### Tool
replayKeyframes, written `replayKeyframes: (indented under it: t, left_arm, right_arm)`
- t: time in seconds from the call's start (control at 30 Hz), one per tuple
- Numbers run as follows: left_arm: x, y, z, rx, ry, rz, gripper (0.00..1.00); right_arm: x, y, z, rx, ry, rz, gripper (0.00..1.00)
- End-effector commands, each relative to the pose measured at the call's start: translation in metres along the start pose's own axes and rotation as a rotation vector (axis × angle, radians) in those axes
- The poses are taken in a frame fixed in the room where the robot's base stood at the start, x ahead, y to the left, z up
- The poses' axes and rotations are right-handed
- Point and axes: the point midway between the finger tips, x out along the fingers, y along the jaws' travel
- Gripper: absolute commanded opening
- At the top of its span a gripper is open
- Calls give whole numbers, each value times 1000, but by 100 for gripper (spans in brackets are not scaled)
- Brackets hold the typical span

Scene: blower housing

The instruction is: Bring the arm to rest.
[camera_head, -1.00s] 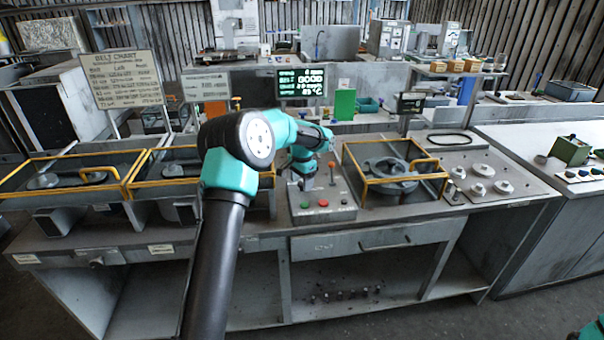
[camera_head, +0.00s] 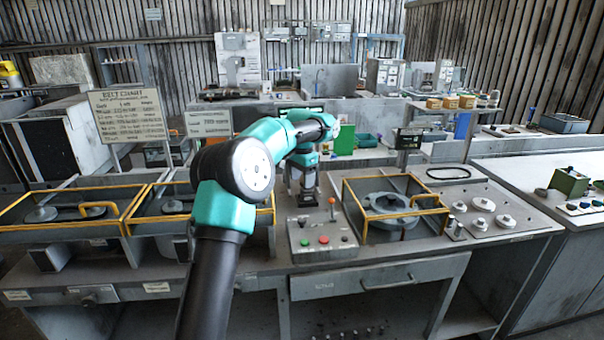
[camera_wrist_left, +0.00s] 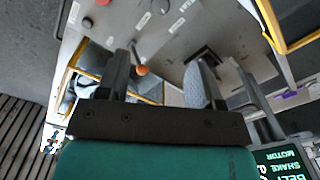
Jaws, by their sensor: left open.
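My left arm (camera_head: 215,270) rises from the bottom of the head view and bends right at a teal elbow. My left gripper (camera_head: 303,198) points down just behind the control box (camera_head: 322,238) with its red and green buttons. My right gripper is not in view.
A yellow-framed blower housing (camera_head: 388,205) stands right of the control box. More yellow-framed housings (camera_head: 75,212) stand at left. A belt chart sign (camera_head: 128,115) stands behind them. Round weights (camera_head: 484,204) and a black belt (camera_head: 449,173) lie on the right plate.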

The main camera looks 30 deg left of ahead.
Motion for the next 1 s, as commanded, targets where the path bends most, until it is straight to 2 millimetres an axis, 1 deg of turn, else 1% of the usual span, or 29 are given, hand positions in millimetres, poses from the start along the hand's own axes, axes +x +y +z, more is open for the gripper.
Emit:
replayKeyframes:
  t: [0.03,0.1,0.2,0.67,0.77,0.87,1.0]
  left_arm:
    - [-6,0,-1,0,3,-1,60]
    - [-12,0,0,1,1,0,60]
    - [-17,0,0,1,1,0,60]
    - [-17,0,0,0,0,0,60]
    - [-16,0,-1,-5,5,-2,60]
    - [-9,0,-3,-22,25,-12,60]
    - [10,1,-10,-78,95,-38,60]
  right_arm:
    - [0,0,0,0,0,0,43]
    - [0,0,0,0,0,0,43]
    - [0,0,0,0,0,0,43]
    - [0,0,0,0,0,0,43]
    - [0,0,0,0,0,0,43]
    - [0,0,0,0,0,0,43]
    - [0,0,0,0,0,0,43]
